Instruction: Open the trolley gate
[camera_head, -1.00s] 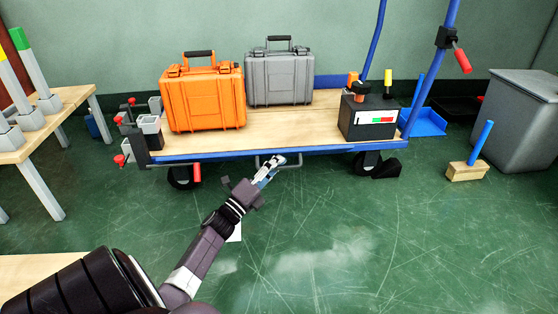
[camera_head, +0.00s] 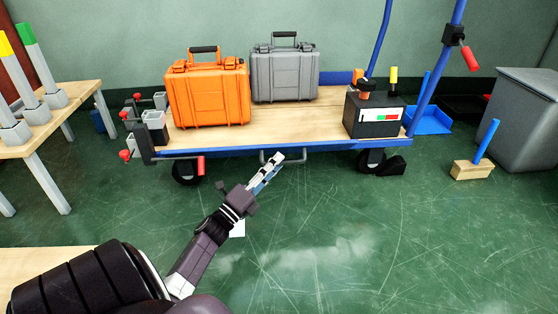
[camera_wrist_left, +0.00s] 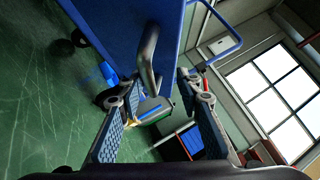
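The trolley (camera_head: 230,153) has a wooden deck and a blue frame. A grey bar handle (camera_head: 298,156) hangs under its front edge; in the left wrist view a grey bar (camera_wrist_left: 148,55) reaches down between the fingers. My left gripper (camera_head: 271,170) is at the left part of this handle. In the left wrist view the left gripper (camera_wrist_left: 157,112) has its fingers spread apart, with a gap to the bar. A rod with a red grip (camera_head: 201,166) sticks out at the trolley's front left corner. I cannot tell which part is the gate. My right gripper is not in view.
An orange case (camera_head: 208,95), a grey case (camera_head: 284,75) and a black box (camera_head: 373,128) stand on the deck. A table (camera_head: 40,145) is at the left. A grey bin (camera_head: 525,120) and a wooden block with a blue handle (camera_head: 472,170) are at the right.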

